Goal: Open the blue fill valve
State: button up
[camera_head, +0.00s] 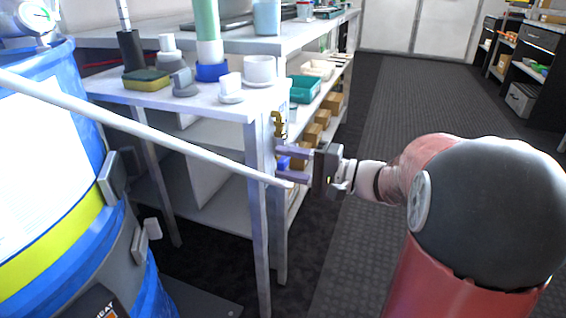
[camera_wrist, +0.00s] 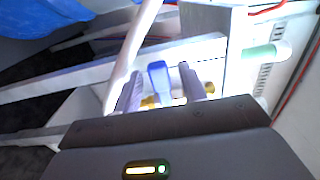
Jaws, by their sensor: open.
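The blue fill valve handle (camera_wrist: 157,76) shows in the wrist view between the two fingers of my gripper (camera_wrist: 160,80), with yellow brass fitting parts (camera_wrist: 165,101) just below it. In the head view a small blue patch of the valve (camera_head: 284,162) shows between the fingers of my gripper (camera_head: 281,163), by the table's right front leg. My gripper is open, its fingers on either side of the handle. I cannot tell whether either finger touches it. Another brass fitting (camera_head: 279,123) sits just above my fingers. The valve body is mostly hidden.
A long white pipe (camera_head: 150,132) crosses from the left and ends close to my lower finger. A blue drum (camera_head: 60,170) stands at the left. The floor at right is clear.

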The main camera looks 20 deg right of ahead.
jog(key=shift+w+a, duration=0.4)
jog(key=shift+a, duration=0.1)
grip_shut()
